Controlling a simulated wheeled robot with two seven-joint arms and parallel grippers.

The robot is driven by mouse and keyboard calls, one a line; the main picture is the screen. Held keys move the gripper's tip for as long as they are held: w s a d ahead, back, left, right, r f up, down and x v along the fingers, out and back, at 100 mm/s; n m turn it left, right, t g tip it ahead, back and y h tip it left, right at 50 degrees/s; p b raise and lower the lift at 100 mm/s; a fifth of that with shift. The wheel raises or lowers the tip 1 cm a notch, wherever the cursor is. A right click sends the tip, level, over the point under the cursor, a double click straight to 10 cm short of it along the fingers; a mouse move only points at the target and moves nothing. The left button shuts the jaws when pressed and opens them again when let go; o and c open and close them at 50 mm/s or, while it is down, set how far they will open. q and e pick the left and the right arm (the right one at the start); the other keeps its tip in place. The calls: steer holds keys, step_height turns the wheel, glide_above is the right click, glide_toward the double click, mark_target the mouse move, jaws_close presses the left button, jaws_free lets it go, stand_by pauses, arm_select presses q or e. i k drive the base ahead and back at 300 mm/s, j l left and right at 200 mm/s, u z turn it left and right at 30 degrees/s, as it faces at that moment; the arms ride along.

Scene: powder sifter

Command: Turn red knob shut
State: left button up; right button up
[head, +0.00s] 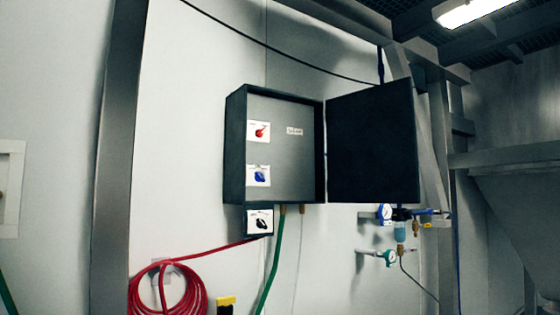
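The red knob (260,132) sits on a white label plate in the upper left of an open dark wall box (292,165). Its handle looks tilted, with one end toward the upper right. A blue knob (259,176) on its own white plate is below it inside the box. A black knob (261,223) on a white plate is on a small box under the main one. The box door (372,142) stands swung open to the right. Neither of my grippers shows in the head view, and nothing touches the knobs.
A coiled red hose (168,292) hangs at the lower left, and a green hose (271,268) runs down from the box. Gauges and a regulator (400,229) are mounted below the door. A grey post (117,150) stands left of the box. The space before the box looks clear.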

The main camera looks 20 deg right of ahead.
mark_target(259, 133)
steer(key=i+l+z, duration=0.1)
steer(key=i+z, duration=0.5)
steer(key=z, duration=0.15)
steer(key=i+j+z, duration=0.1)
steer(key=i+z, duration=0.25)
steer(key=k, duration=0.05)
